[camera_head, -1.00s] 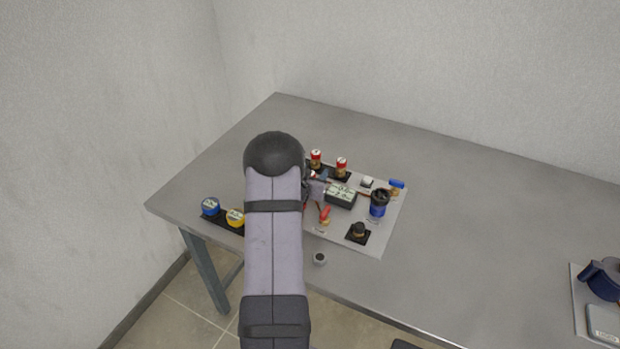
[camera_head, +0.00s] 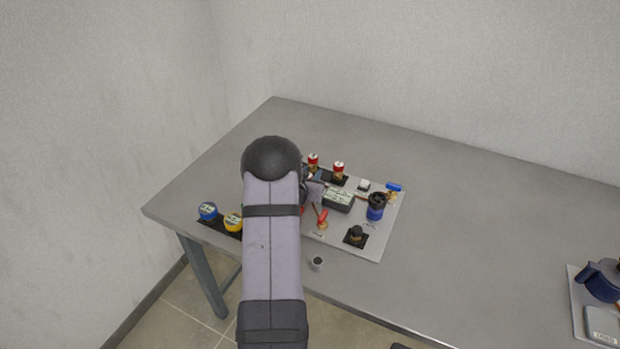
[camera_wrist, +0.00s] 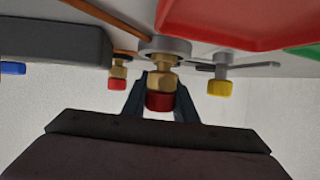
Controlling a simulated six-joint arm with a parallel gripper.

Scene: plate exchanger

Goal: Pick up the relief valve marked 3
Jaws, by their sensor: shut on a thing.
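In the wrist view, my gripper (camera_wrist: 160,98) is shut on a brass fitting with a red cap (camera_wrist: 160,80), one dark finger on each side. The fitting meets a grey ring on the panel; I cannot tell whether it is still seated there. No number is readable on it. In the head view, my arm hides the held fitting and most of my gripper. Two red-and-white topped fittings, one at the left (camera_head: 313,161) and one at the right (camera_head: 339,169), stand at the panel's back edge; their marks are too small to read.
The grey panel (camera_head: 370,250) also carries a black box with pale labels (camera_head: 338,201), a red-handled valve (camera_head: 322,216), a blue and black container (camera_head: 376,207) and a black knob (camera_head: 356,235). In the wrist view, a yellow-capped fitting (camera_wrist: 220,86) and another red-capped one (camera_wrist: 117,76) are close by.

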